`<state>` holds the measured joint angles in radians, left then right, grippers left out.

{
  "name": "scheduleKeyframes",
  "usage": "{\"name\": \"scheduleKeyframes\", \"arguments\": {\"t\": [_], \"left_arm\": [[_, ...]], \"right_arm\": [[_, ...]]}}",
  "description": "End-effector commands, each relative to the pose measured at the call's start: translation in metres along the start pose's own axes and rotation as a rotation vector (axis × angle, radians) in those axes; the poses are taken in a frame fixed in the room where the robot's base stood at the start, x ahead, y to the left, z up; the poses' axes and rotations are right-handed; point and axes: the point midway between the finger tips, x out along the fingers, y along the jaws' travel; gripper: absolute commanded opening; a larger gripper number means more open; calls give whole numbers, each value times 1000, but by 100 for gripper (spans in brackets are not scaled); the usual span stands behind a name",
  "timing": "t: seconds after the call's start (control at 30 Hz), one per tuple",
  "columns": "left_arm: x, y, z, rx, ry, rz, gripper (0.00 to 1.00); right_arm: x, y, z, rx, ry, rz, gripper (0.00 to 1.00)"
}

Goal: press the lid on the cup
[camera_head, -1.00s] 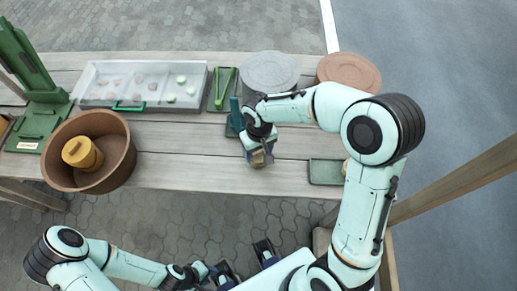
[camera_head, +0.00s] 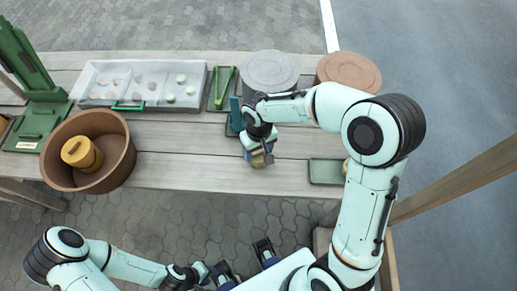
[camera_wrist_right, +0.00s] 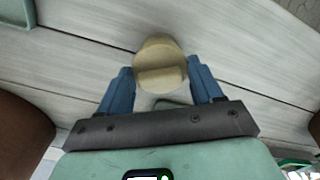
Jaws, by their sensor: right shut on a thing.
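My right gripper (camera_head: 258,146) is over the front middle of the table. It is shut on a beige round piece (camera_head: 263,159), which also shows between the blue fingertips in the right wrist view (camera_wrist_right: 160,62). The piece has a flat bar across its face; I cannot tell whether it is the lid alone or a cup with its lid. A yellow-brown lidded pot (camera_head: 81,152) lies tilted in a brown bowl (camera_head: 122,165) at the left. My left gripper (camera_head: 246,263) is open and empty, low in front of the table. No separate open cup is clearly visible.
A pale sectioned tray (camera_head: 150,69) holds several small discs. Green tongs (camera_head: 224,86), a grey round lid (camera_head: 270,70) and a brown round lid (camera_head: 350,70) are along the back. A green press stand (camera_head: 38,122) is far left. A small green tray (camera_head: 325,171) lies right of my gripper.

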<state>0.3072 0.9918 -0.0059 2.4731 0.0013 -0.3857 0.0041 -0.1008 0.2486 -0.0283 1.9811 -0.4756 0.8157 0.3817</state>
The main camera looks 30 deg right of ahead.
Motion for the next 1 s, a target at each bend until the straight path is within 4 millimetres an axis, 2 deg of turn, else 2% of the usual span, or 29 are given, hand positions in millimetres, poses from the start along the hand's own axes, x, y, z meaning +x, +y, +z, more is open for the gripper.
{"name": "scheduleKeyframes", "arguments": {"t": [1.0], "left_arm": [[6, -2, 1, -1, -2, -1, 36]], "right_arm": [[6, 0, 0, 0, 0, 0, 37]]}}
